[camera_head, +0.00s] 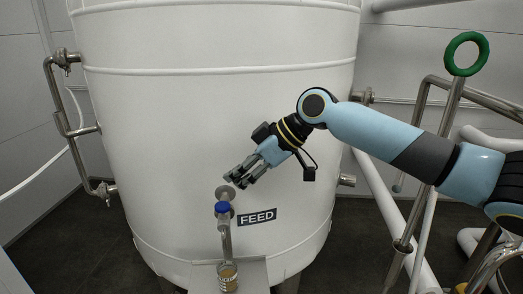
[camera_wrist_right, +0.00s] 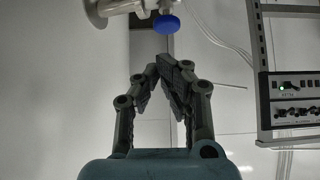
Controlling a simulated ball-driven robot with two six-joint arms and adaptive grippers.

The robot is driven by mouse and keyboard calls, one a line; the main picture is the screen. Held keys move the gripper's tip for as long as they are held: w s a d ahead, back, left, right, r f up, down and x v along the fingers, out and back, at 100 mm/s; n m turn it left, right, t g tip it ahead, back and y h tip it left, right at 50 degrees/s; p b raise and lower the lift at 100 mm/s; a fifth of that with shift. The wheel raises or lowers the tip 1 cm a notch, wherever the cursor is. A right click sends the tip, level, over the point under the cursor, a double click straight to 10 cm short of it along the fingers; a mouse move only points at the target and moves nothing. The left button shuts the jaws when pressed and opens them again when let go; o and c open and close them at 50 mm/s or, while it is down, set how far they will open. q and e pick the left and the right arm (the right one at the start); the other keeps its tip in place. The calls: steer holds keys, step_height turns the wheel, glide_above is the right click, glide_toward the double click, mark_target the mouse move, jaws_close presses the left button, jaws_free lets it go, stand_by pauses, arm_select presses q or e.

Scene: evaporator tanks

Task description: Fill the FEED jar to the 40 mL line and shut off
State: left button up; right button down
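The white tank carries a black FEED label (camera_head: 257,217). Left of the label is a metal tap with a blue knob (camera_head: 222,208), and its spout runs down to the jar. The small jar (camera_head: 228,278) stands under the spout on a pale shelf. It looks amber; its fill level is too small to read. My right gripper (camera_head: 234,182) is just above the knob, apart from it. In the right wrist view the fingers (camera_wrist_right: 166,65) come together with nothing between them, and the blue knob (camera_wrist_right: 166,25) is beyond their tips. My left gripper is not in view.
The large white tank (camera_head: 170,120) fills the middle. A pale shelf (camera_head: 253,272) juts out below the tap. Pipes stand at right, one with a green ring handle (camera_head: 483,52). A sight pipe (camera_head: 62,120) runs along the left. A control panel (camera_wrist_right: 292,100) shows in the wrist view.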

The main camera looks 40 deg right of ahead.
steer(key=v, duration=0.6)
steer(key=shift+s+r, duration=0.2)
steer(key=shift+r, duration=0.1)
steer(key=shift+d, duration=0.2)
